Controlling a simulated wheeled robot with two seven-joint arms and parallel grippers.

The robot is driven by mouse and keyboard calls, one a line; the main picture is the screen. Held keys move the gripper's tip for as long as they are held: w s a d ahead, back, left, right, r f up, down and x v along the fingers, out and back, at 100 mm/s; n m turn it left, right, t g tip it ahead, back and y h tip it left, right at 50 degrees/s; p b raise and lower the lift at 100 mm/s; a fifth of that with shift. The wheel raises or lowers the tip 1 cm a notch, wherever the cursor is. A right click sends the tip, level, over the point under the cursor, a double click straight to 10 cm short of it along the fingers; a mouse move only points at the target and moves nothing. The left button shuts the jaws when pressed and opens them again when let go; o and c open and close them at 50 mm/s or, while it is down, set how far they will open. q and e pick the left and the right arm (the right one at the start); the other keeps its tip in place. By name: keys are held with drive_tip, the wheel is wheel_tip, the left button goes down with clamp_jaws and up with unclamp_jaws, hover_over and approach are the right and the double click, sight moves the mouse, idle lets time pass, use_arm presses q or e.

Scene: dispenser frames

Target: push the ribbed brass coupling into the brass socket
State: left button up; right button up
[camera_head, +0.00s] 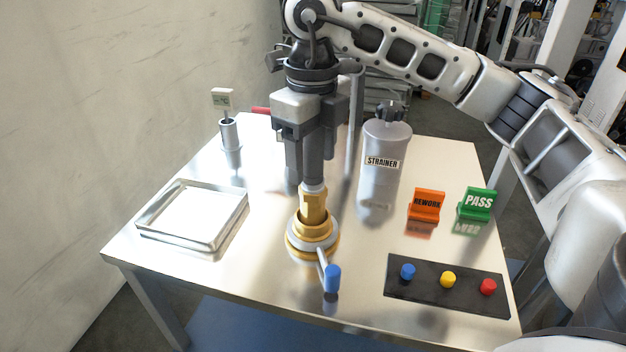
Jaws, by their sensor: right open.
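The brass coupling (314,208) stands upright over the round brass socket (298,251) near the middle of the table. Its lower end meets the socket's collar; I cannot tell how deep it sits. A lever with a blue grip (332,277) sticks out from the socket toward the front right. My right gripper (314,180) points straight down right above the coupling, with its fingers open at the coupling's grey top end. I cannot tell whether they touch it. My left gripper is not in view.
A shallow metal tray (153,236) lies at the left, and a small holder with a sign (229,133) stands behind it. The grey strainer bottle (384,160) stands right of my gripper. Orange rework (426,205) and green pass (476,203) blocks and a black button panel (432,297) are at the right.

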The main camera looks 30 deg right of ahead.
wheel_tip(320, 180, up, 5)
drive_tip(key=shift+r+p, duration=0.15)
drive_tip(key=shift+p, duration=0.2)
idle(0.3)
